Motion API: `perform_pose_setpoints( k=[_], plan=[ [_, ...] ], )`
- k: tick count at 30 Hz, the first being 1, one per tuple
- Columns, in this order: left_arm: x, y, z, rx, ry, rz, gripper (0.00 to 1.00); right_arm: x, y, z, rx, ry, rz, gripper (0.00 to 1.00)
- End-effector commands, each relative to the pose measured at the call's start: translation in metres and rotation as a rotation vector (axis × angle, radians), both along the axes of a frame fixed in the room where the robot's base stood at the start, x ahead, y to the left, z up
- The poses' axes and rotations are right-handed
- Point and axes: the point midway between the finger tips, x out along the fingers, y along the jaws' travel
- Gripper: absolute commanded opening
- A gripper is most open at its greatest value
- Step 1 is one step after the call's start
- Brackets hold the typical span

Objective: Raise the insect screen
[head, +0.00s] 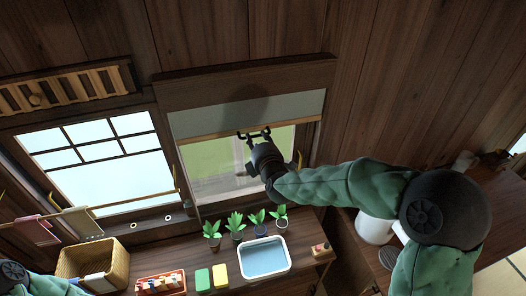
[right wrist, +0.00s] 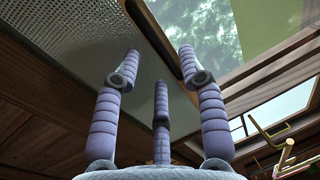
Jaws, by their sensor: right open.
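The insect screen (head: 215,117) shows in the head view as a pale grey panel across the upper part of the right-hand window, with a thin tan bar (head: 205,136) along its lower edge. In the right wrist view a grey mesh surface (right wrist: 60,45) fills the upper left. My right gripper (head: 254,134) is open at the middle of the bar, fingers spread and nothing held. In the right wrist view its fingers (right wrist: 158,62) point up towards the mesh and a dark frame edge. Whether they touch the bar I cannot tell. My left gripper is out of view.
Below the window, potted plants (head: 236,226) stand in a row on the counter behind a water basin (head: 264,258). Sponges (head: 220,276), a wicker basket (head: 97,262) and a red tray (head: 160,283) lie to the left. Hanging cloths (head: 38,230) are at far left.

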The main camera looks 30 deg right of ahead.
Motion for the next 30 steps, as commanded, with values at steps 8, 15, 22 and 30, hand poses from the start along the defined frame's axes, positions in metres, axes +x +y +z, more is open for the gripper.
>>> perform_pose_setpoints(
  k=[8,15,22,30],
  plan=[
    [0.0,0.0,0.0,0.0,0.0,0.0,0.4,-0.046,0.011,0.01,-0.001,-0.004,0.001,0.41],
    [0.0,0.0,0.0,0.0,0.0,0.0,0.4,-0.069,0.017,0.015,-0.001,-0.003,0.001,0.41],
    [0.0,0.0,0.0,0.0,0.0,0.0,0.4,-0.074,0.018,0.016,0.0,-0.003,0.0,0.41],
    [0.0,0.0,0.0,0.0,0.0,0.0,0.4,-0.074,0.018,0.015,0.0,-0.002,0.0,0.41]
  ],
)
